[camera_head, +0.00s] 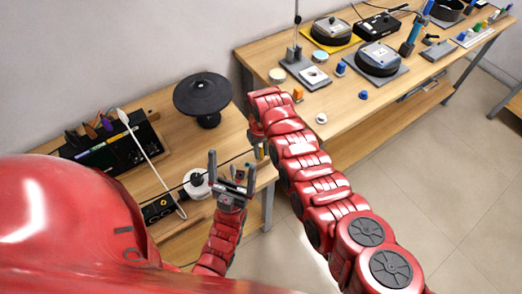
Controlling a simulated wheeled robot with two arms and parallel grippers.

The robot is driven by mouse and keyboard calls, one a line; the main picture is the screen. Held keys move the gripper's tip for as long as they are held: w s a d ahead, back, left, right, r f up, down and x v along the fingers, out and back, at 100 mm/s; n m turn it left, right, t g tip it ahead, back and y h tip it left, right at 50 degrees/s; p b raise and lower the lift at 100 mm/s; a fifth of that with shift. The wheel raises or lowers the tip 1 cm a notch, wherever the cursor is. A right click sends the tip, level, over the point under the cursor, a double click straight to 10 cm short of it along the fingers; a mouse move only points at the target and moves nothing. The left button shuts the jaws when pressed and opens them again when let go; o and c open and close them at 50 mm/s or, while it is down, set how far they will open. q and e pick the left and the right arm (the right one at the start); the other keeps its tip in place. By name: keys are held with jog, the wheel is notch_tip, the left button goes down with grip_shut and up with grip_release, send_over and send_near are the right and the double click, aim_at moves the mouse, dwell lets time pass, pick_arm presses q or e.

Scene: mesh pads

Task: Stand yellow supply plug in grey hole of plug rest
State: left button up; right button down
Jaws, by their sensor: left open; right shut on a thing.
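My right arm reaches up the middle, and its gripper (258,150) points down over the right edge of the left table. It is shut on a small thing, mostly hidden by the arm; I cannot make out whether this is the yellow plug. A thin dark line runs from near the black block toward this gripper. My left gripper (231,166) is open and empty, fingers up, near the table's front right. A low black block (158,209) with round marks sits at the table's front; I cannot tell whether it is the plug rest. No grey hole is clear.
A black unit (112,146) with coloured plugs stands at the left, with a pale rod (145,150) slanting across it. A white round object (197,185) and a black disc stand (203,94) share the table. The right bench (335,115) holds several devices.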

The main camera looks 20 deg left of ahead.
jog(key=shift+f, duration=0.3)
jog(key=c, duration=0.6)
grip_release()
jog(key=shift+r, duration=0.1)
jog(key=shift+c, duration=0.2)
jog(key=shift+r, duration=0.15)
notch_tip(320, 180, up, 8)
jog(key=b, duration=0.3)
jog(key=shift+w, duration=0.1)
notch_tip(320, 180, up, 9)
jog(key=shift+p, duration=0.4)
